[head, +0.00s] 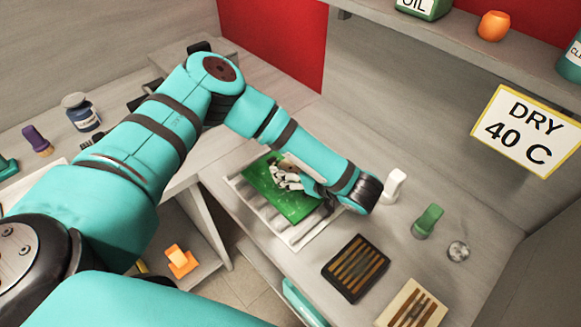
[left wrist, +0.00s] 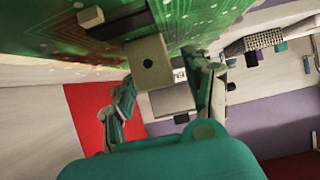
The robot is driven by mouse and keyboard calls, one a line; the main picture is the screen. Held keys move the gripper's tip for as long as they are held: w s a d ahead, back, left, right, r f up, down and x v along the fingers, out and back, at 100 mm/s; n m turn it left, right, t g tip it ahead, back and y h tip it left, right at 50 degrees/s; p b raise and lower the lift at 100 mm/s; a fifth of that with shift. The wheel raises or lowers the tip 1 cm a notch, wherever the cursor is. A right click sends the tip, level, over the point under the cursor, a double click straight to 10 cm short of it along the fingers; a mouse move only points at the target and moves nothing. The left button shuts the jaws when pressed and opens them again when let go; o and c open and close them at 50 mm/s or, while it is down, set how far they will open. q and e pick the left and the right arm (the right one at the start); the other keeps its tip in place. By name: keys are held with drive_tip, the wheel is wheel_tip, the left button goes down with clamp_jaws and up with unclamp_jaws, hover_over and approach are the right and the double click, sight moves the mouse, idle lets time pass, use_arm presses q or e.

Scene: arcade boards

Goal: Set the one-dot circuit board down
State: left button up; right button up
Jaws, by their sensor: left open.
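The green circuit board (head: 292,206) lies on a pale slatted rack (head: 266,214) on the grey bench in the head view. It fills the top of the left wrist view (left wrist: 60,28). A beige block with one dark dot (left wrist: 149,63) sticks out from the board there. My left gripper (head: 287,180) is at the board. Its fingers (left wrist: 165,76) are spread, one on each side of the block, and I cannot tell whether either touches it. My arm hides part of the board's right side in the head view. My right gripper is not in view.
Right of the rack are a white item (head: 394,186), a green item (head: 428,221), a dark slotted tray (head: 356,268) and a light slotted tray (head: 412,306). A "DRY 40 C" sign (head: 527,131) hangs above. A shelf carries an orange pot (head: 493,26).

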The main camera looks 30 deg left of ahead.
use_arm(q)
drive_tip(key=shift+r, duration=0.3)
drive_tip(key=b+v, duration=0.1)
drive_tip(key=v, duration=1.1)
drive_tip(key=shift+s+f, duration=0.1)
drive_tip(key=shift+f, duration=0.1)
